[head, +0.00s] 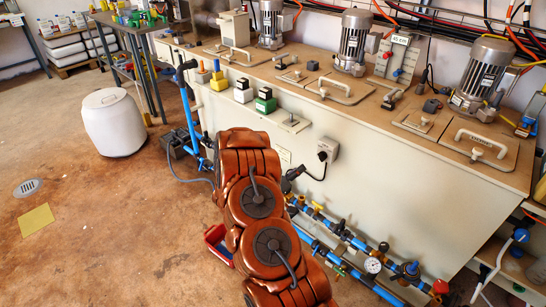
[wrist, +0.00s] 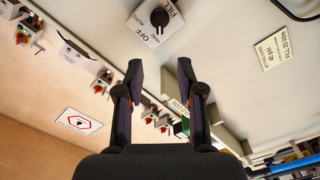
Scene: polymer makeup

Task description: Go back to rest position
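My gripper (wrist: 160,72) is open in the wrist view. Its two dark fingers stand apart with nothing between them. Beyond the fingertips is a white switch plate (wrist: 143,30) with a black rotary knob (wrist: 158,17), marked FILL, OFF and AUTO. The fingers do not appear to touch the knob. In the head view the switch plate (head: 327,149) is on the front of the long cabinet. My orange arm fills the lower middle there, and its dark gripper end (head: 290,181) is just left of and below the plate.
The cabinet (head: 420,190) carries motors and handled lids on top. Blue pipes with valves and a gauge (head: 373,265) run low along its front, close to my arm. A white drum (head: 113,122) stands at left. The brown floor (head: 90,240) at lower left is mostly clear.

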